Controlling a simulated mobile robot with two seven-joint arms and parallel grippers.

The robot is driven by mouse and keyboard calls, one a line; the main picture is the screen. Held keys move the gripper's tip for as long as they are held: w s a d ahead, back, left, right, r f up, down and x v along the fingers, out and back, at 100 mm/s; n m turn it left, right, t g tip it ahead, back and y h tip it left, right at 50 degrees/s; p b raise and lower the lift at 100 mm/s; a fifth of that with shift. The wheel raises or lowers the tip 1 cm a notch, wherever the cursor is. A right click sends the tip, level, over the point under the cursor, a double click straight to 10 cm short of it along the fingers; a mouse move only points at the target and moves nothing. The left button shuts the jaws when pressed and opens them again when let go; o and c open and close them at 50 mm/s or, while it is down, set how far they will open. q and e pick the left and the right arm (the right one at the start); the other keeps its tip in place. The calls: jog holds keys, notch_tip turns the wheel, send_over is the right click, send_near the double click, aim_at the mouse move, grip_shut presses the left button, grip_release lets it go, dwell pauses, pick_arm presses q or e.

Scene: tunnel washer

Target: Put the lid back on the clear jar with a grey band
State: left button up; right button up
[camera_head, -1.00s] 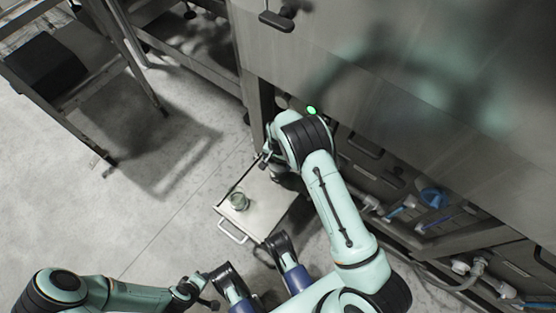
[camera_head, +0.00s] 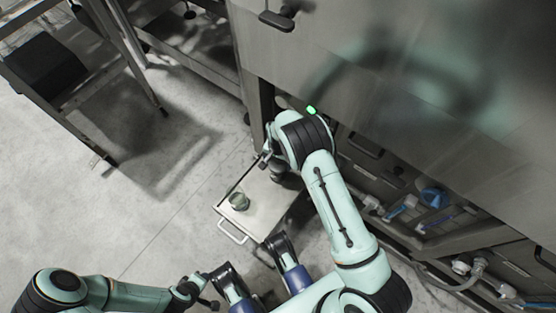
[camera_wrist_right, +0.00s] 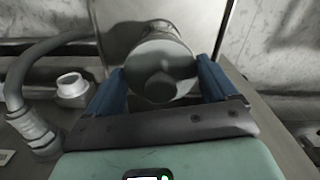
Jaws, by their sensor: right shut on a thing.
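A small jar (camera_head: 239,201) stands on a pale metal tray-top (camera_head: 262,212) in the head view; its band and the state of its top are too small to tell. My right gripper (camera_wrist_right: 160,68) is shut on a round grey lid-like thing (camera_wrist_right: 174,53) with a round knob facing the camera, between its two blue fingers. In the head view my right gripper (camera_head: 268,157) is partly hidden by its own wrist, at the tray's far end, apart from the jar. My left gripper (camera_head: 207,300) is low in the head view, away from the tray; its jaws are unclear.
The tall steel washer (camera_head: 400,60) stands close along the right. Pipes and blue-handled valves (camera_head: 403,208) lie low beside it. A handle (camera_head: 232,231) sticks out from the tray's near end. A dark seat (camera_head: 45,62) stands upper left; the floor left of the tray is clear.

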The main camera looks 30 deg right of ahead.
jog(key=shift+f, duration=0.15)
dwell(0.5)
jog(key=o, duration=0.8)
jog(key=shift+r+p, duration=2.05)
jog(key=shift+r, duration=1.5)
grip_shut()
